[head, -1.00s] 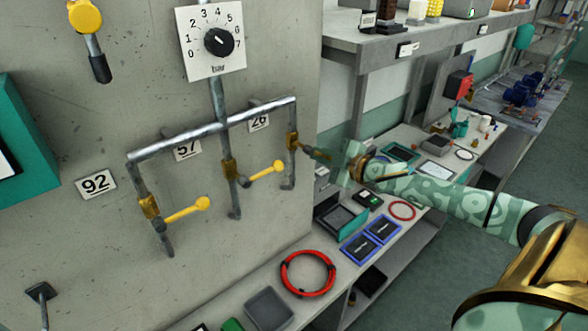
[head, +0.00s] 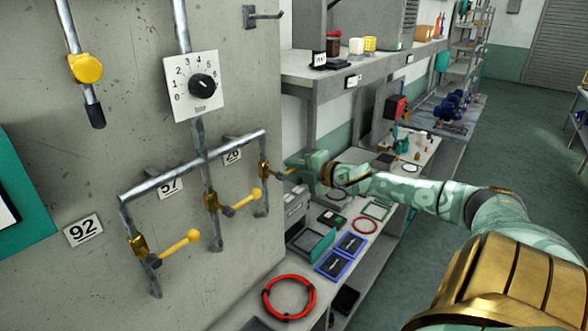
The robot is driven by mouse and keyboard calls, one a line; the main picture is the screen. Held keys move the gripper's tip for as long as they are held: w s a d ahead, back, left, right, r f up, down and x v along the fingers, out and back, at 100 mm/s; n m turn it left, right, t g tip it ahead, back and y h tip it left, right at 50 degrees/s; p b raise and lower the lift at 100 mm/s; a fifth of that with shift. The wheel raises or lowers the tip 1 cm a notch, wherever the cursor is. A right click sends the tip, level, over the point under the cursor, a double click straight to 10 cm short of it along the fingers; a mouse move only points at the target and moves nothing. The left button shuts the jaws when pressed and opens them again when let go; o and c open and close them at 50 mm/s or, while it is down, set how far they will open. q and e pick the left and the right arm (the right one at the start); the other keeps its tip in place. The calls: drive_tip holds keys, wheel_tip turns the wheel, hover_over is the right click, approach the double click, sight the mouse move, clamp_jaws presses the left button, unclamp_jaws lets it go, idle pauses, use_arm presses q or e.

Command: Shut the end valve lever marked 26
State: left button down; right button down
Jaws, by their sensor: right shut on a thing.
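The end valve (head: 264,170) is a brass body on the right-hand down-pipe of the wall manifold, beside the plate marked 26 (head: 232,156). My right gripper (head: 289,172) reaches it from the right and is shut on its lever. The gripper covers most of that lever, so its exact angle is hard to tell. The middle valve lever (head: 243,200), by the plate marked 57 (head: 169,187), and the left valve lever (head: 178,245), by the plate marked 92 (head: 83,230), are yellow with ball ends. Both stick out across their pipes. My left gripper is out of view.
A dial marked bar (head: 202,86) is above the manifold. A yellow-knobbed pipe (head: 86,68) hangs at upper left. Below on the right, a bench holds a red hose ring (head: 288,297) and blue-framed panels (head: 349,245). A grey shelf (head: 350,68) is above it. The floor (head: 510,140) at right is clear.

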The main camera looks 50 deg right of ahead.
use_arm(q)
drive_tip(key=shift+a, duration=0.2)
use_arm(e)
drive_tip(key=shift+r, duration=0.1)
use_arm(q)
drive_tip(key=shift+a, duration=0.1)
use_arm(e)
drive_tip(key=c, duration=1.7)
unclamp_jaws()
